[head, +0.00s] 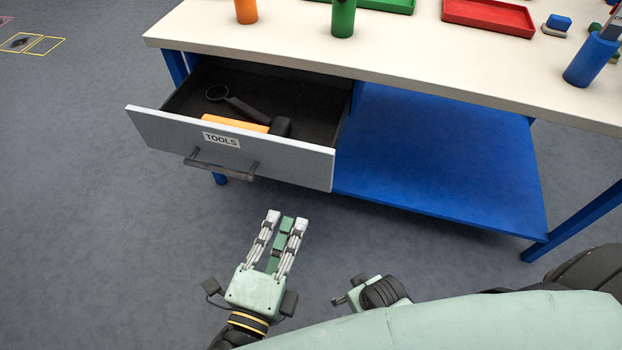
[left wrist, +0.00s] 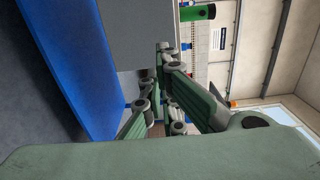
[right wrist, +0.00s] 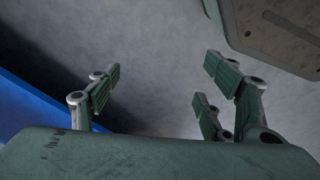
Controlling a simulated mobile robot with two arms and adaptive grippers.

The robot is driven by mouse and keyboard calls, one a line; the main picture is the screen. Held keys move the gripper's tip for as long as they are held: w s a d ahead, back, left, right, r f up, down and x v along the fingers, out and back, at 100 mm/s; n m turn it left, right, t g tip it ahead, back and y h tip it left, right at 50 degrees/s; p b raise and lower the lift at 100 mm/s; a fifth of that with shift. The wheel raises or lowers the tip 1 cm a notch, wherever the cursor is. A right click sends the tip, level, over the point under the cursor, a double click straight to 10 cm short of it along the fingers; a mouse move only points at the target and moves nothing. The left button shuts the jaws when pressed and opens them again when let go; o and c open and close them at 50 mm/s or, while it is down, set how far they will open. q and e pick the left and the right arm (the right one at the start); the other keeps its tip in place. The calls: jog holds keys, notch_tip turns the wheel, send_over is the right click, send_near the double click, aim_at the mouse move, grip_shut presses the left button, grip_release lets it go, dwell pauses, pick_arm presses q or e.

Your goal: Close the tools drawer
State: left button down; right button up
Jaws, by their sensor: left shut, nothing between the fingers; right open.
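The tools drawer (head: 292,163) is pulled out at the left of the workbench in the head view. It has a grey front with a TOOLS label (head: 221,140) and a dark bar handle (head: 220,167). My left gripper (head: 287,215) is shut and empty, in front of and below the drawer front, apart from it in the head view. Its closed fingers also show in the left wrist view, near a grey panel (left wrist: 122,30) that looks like the drawer front. My right gripper (right wrist: 160,80) is open and empty in the right wrist view, over the floor; my body partly hides it in the head view.
The white worktop (head: 400,50) holds cups, trays and blocks. A blue lower shelf (head: 440,160) lies right of the drawer. The floor (head: 80,230) left of my left gripper is clear.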

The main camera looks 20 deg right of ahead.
pick_arm(q)
jog(key=p, duration=0.2)
send_near(310, 161)
jog(key=w, duration=0.1)
jog(key=x, duration=0.5)
jog(key=shift+w+d+r, duration=0.1)
jog(key=shift+d, duration=0.3)
jog(key=shift+w+d, duration=0.2)
jog(key=shift+w, duration=0.05)
pick_arm(e)
jog(key=s+f, duration=0.3)
jog(key=f, duration=0.2)
jog(key=shift+s+d+f+g, duration=0.15)
jog(key=shift+d+f+g, duration=0.05)
jog(key=shift+f+g, duration=0.1)
pick_arm(q)
jog(key=shift+w, duration=0.1)
